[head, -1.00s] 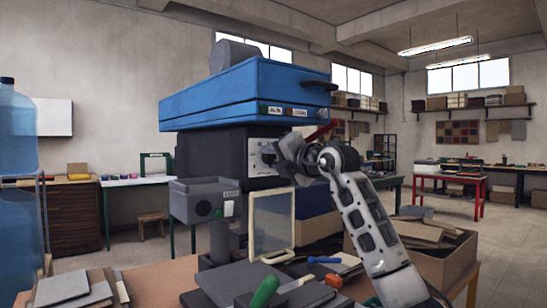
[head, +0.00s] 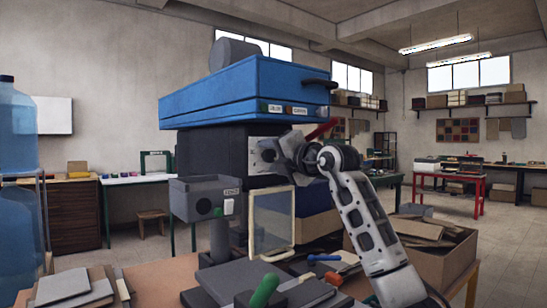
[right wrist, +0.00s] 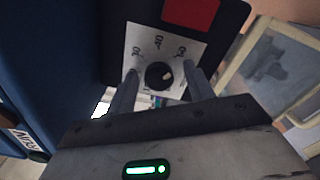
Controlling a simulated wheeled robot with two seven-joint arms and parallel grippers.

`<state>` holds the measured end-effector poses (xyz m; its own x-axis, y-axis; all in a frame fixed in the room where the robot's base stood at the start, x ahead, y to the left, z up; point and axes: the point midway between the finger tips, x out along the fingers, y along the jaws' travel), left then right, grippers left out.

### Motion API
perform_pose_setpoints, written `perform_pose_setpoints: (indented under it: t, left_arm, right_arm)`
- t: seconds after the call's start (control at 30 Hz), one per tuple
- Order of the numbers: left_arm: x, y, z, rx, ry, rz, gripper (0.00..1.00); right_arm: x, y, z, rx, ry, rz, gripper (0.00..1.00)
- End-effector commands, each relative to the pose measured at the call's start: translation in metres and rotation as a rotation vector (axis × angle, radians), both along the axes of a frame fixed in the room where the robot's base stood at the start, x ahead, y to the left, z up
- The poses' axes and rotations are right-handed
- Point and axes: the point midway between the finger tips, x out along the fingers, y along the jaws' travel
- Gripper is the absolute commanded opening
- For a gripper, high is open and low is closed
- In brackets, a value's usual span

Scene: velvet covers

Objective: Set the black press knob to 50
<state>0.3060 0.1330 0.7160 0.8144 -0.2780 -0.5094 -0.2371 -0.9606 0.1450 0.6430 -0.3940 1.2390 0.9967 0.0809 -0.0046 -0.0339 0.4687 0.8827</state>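The black press knob (right wrist: 159,76) sits on a white dial plate (right wrist: 143,42) with printed marks. A small pale mark shows on the knob's right side, and I cannot read its setting. My right gripper (right wrist: 161,73) is open, with one finger on each side of the knob and gaps between fingers and knob. In the head view, the right gripper (head: 262,157) is in front of the dial plate on the black press body (head: 210,153) and hides the knob. The blue press top (head: 230,92) is above it. My left gripper is not in view.
A cardboard box (head: 440,250) of scraps is at right. A green-handled tool (head: 264,290) lies on the bench.

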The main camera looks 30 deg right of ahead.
Motion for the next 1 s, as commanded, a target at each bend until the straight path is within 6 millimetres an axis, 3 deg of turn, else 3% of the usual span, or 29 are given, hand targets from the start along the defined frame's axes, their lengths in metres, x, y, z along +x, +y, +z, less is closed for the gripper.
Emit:
perform_pose_setpoints:
  t: [0.27,0.8,1.0]
  left_arm:
    - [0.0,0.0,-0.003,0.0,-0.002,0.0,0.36]
    - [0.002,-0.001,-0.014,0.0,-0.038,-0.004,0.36]
    - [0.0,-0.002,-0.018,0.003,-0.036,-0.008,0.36]
  right_arm:
    - [-0.01,-0.003,0.0,-0.002,-0.004,-0.003,0.52]
    - [-0.128,-0.011,-0.001,-0.004,-0.003,-0.003,0.52]
    - [-0.153,-0.013,0.0,-0.002,-0.002,-0.001,0.52]
